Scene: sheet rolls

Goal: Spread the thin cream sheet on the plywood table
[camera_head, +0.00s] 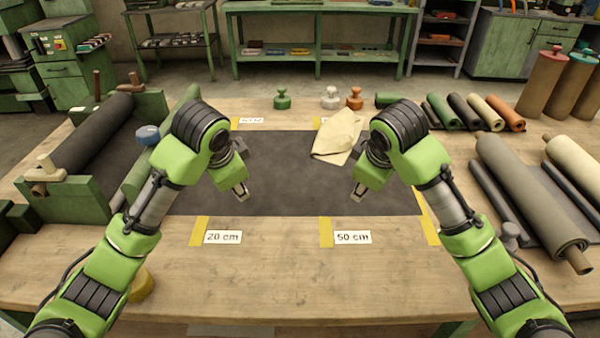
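A cream cloth (338,138), crumpled or folded, lies on the far right part of a dark sheet (290,180). The dark sheet lies flat on the plywood table (285,265). A small cream roll (488,112) and a large cream roll (577,165) lie at the right; I cannot tell which cream item is the thin sheet. My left gripper (243,171) is open and empty above the dark sheet's left-middle part. My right gripper (353,171) is open and empty above its right part, just nearer than the cream cloth.
A dark roll (95,135) sits in a green stand at left. Yellow tapes with labels 20 cm (223,237) and 50 cm (352,237) mark the front. Green, white and orange weights (330,98) stand behind. Other rolls (530,195) crowd the right.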

